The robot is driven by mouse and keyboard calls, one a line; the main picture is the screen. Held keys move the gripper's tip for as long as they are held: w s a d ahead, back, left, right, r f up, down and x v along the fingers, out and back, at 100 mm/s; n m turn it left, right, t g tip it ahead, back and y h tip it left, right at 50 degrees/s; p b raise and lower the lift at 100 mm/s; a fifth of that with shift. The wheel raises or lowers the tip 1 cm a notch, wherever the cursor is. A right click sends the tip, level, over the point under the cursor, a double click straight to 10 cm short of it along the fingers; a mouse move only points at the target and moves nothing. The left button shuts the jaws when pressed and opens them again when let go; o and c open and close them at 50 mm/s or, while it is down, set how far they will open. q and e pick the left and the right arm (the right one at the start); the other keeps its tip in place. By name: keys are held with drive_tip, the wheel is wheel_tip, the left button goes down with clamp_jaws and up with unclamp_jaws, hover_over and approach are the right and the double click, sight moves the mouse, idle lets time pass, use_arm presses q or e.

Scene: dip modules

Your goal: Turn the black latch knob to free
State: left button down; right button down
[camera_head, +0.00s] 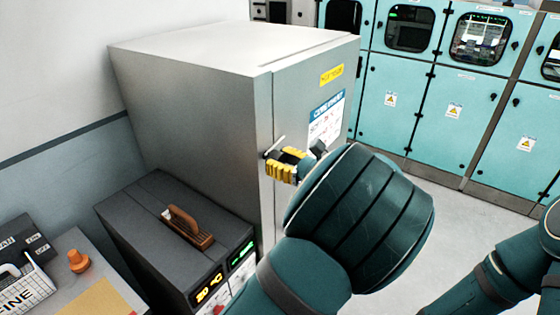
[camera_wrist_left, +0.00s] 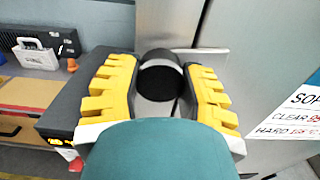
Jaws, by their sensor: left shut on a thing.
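The black latch knob (camera_wrist_left: 160,80) sits on the front of a grey metal cabinet (camera_head: 190,85), near the door's left edge. In the left wrist view it lies between the yellow ribbed fingers of my left gripper (camera_wrist_left: 160,68). My left gripper is shut on the knob. In the head view the left gripper (camera_head: 284,165) is against the cabinet's front, and its fingers and my arm hide most of the knob. My right gripper is out of view; only part of my right arm shows at the lower right.
A dark box unit (camera_head: 150,215) with a brown handle (camera_head: 187,227) and lit displays stands left of the cabinet. A bench holds an orange cone-like piece (camera_head: 79,261) and a white container (camera_head: 25,288). Teal cabinets (camera_head: 425,110) line the back. Grey floor (camera_head: 430,215) is clear between.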

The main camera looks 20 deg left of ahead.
use_arm(q)
drive_tip(key=n, duration=0.3)
drive_tip(key=shift+f+n+b, duration=0.1)
drive_tip(key=shift+n+b, duration=0.2)
drive_tip(key=shift+b, duration=0.1)
drive_tip(key=n+b, duration=0.2)
drive_tip(key=n, duration=0.2)
drive_tip(key=shift+n, duration=0.3)
drive_tip(key=n+b, duration=0.3)
drive_tip(key=n, duration=0.1)
drive_tip(key=shift+n+b, duration=1.45)
drive_tip(key=shift+n, duration=0.45)
drive_tip(key=shift+c, duration=2.2)
unclamp_jaws()
drive_tip(key=shift+w, duration=0.1)
